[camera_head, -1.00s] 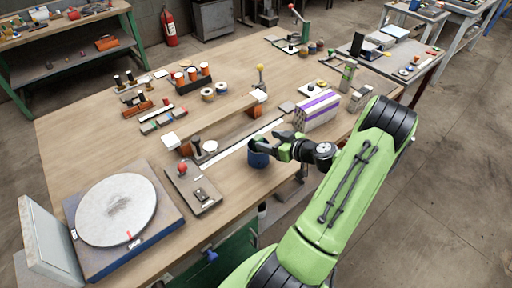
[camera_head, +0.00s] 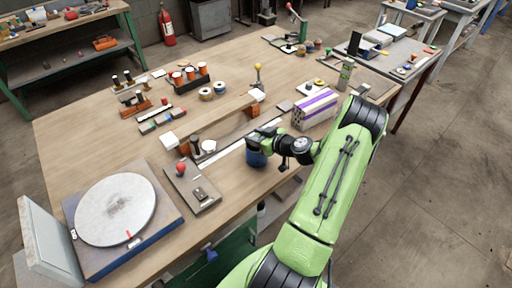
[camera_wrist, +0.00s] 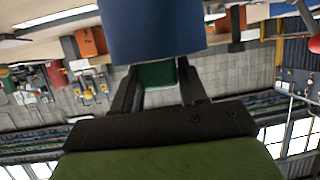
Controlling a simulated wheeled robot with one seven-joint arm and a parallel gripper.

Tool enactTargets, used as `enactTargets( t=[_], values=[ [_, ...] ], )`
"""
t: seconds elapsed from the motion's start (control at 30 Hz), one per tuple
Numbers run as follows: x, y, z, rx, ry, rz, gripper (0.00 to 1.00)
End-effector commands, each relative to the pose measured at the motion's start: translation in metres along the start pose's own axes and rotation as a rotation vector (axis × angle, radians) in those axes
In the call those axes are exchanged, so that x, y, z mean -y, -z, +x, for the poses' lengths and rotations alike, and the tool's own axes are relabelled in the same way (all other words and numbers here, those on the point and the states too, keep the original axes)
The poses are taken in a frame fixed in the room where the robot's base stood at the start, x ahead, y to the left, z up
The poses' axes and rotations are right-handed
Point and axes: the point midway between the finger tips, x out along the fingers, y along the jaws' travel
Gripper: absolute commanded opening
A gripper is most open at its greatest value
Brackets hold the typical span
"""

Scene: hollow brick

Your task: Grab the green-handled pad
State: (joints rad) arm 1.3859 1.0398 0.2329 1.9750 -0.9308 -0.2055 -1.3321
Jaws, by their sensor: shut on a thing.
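The pad (camera_head: 256,158) shows as a dark blue block at the table's front edge in the head view. My gripper (camera_head: 266,138) is at its upper right side, with the dark fingers against it. In the wrist view the blue pad body (camera_wrist: 155,30) fills the top middle. Its green handle (camera_wrist: 157,74) sits between the two fingers of my gripper (camera_wrist: 158,88), which are shut on it. Whether the pad touches the tabletop or hangs just clear of it, I cannot tell.
A plate with a red knob (camera_head: 191,187) and a round grey turntable (camera_head: 115,209) are to the left. Bare wood (camera_head: 100,150) lies behind the turntable.

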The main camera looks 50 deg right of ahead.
Motion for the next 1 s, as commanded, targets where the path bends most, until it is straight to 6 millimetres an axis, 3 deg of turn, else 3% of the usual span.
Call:
enactTargets(
  t=[0.03, 0.1, 0.47, 0.67, 1.0],
  values=[
    [0.000, 0.000, 0.000, -0.001, 0.000, 0.000, 0.10],
    [0.000, 0.000, 0.000, -0.001, 0.000, 0.000, 0.00],
    [0.000, 0.007, -0.003, -0.002, -0.001, -0.002, 0.00],
    [0.000, 0.039, -0.016, -0.002, -0.001, -0.006, 0.00],
    [0.000, 0.119, -0.049, -0.003, -0.002, -0.009, 0.00]
  ],
)
